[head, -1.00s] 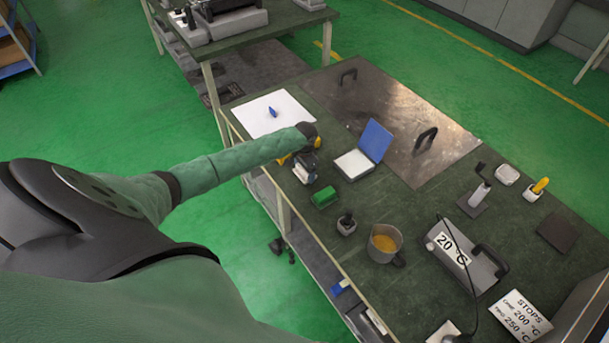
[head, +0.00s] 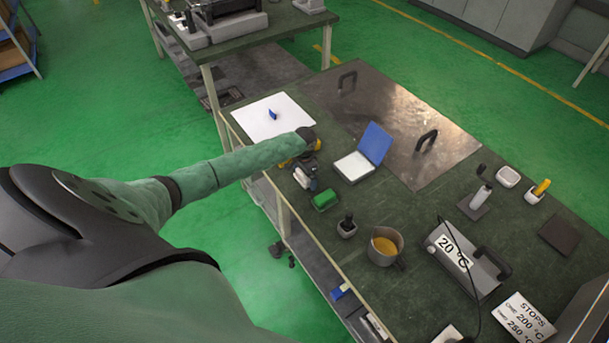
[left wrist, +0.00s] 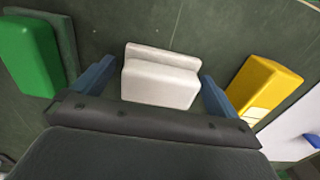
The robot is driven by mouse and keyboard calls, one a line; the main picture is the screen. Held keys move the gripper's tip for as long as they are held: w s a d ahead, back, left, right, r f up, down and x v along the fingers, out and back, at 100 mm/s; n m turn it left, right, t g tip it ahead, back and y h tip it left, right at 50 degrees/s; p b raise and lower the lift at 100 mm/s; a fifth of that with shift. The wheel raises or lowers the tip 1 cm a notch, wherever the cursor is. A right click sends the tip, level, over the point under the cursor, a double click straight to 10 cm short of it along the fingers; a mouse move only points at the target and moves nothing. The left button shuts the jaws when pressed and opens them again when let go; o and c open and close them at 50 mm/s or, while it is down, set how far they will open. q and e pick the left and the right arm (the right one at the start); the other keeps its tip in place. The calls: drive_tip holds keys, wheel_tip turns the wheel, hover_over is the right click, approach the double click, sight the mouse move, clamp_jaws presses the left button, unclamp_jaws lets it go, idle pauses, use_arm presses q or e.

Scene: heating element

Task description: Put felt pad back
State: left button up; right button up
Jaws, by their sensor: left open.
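A pale grey-white block (left wrist: 162,78), which may be the felt pad, lies on the dark green bench top. It also shows in the head view (head: 301,178), partly covered by my gripper. My left gripper (left wrist: 160,88) is open, with one blue finger on each side of the block. Gaps show between the fingers and the block; I cannot tell how high the fingers are. In the head view my left gripper (head: 309,172) is small and partly hidden by its wrist. My right gripper is not in view.
A green block (head: 325,199) on a dark base and a yellow block (left wrist: 264,88) flank the pale block. The bench edge is close.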

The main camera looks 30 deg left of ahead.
use_arm(q)
drive_tip(key=shift+r, duration=0.55)
wheel_tip(320, 180, up, 10)
drive_tip(key=shift+w+f+b, duration=0.1)
drive_tip(key=shift+b, duration=1.15)
drive_tip(key=shift+r, duration=0.7)
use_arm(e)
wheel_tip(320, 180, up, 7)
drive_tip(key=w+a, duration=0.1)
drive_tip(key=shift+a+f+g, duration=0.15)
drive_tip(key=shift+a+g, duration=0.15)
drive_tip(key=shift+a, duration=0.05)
